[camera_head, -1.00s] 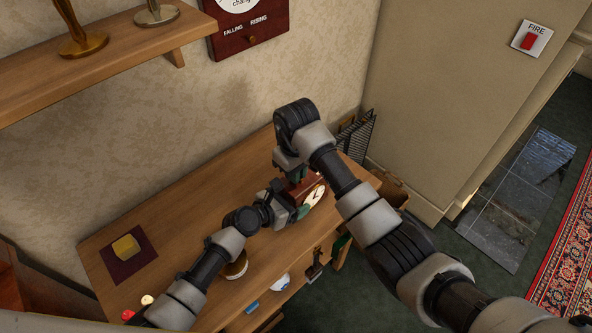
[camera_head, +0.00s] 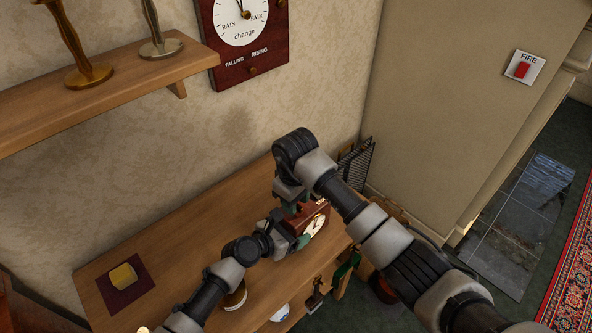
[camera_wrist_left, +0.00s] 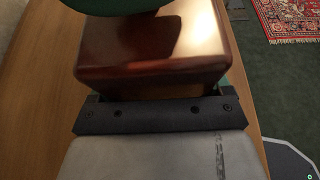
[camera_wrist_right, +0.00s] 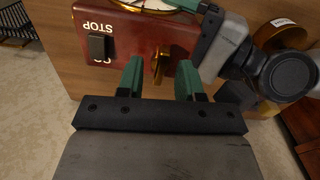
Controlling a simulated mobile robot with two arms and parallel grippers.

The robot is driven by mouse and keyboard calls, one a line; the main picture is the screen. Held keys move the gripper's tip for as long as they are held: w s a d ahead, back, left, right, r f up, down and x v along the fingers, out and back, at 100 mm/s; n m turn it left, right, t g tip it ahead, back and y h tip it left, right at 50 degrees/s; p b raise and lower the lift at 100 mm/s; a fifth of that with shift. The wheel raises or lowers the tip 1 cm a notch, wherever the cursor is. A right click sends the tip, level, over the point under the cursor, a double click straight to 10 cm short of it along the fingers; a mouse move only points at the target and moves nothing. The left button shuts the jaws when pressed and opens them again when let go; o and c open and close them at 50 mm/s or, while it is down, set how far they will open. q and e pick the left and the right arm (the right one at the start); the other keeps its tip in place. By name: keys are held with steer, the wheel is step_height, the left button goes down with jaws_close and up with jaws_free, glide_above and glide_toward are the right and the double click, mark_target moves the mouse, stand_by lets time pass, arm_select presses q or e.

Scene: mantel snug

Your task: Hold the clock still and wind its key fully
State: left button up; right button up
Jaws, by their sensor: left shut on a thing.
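The clock (camera_head: 320,211) is a red-brown wooden case with a white face, standing on the wooden table. My left gripper (camera_head: 301,236) is shut on it; its glossy case (camera_wrist_left: 150,50) fills the left wrist view between the green fingers. In the head view the right arm hides the key.
The table (camera_head: 200,230) also holds a yellow block (camera_head: 123,276) on a dark mat and a round jar (camera_head: 233,297). A black wire rack (camera_head: 356,162) stands beyond the table's far end. A shelf (camera_head: 120,75) and a barometer (camera_head: 243,45) are on the wall above.

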steer(key=shift+n, duration=1.3)
steer(key=shift+d+f+n, duration=0.1)
steer(key=shift+d+n, duration=0.05)
steer(key=shift+n, duration=0.75)
steer(key=n, duration=0.7)
steer(key=shift+n, duration=0.4)
steer(key=n, duration=1.2)
steer(key=shift+n, duration=0.3)
steer(key=n, duration=0.3)
steer(key=shift+n, duration=0.4)
steer(key=n, duration=0.4)
steer(key=shift+n, duration=0.4)
steer(key=n, duration=1.4)
steer(key=shift+n, duration=0.3)
steer(key=n, duration=0.4)
steer(key=shift+n, duration=0.4)
step_height(320, 180, up, 12)
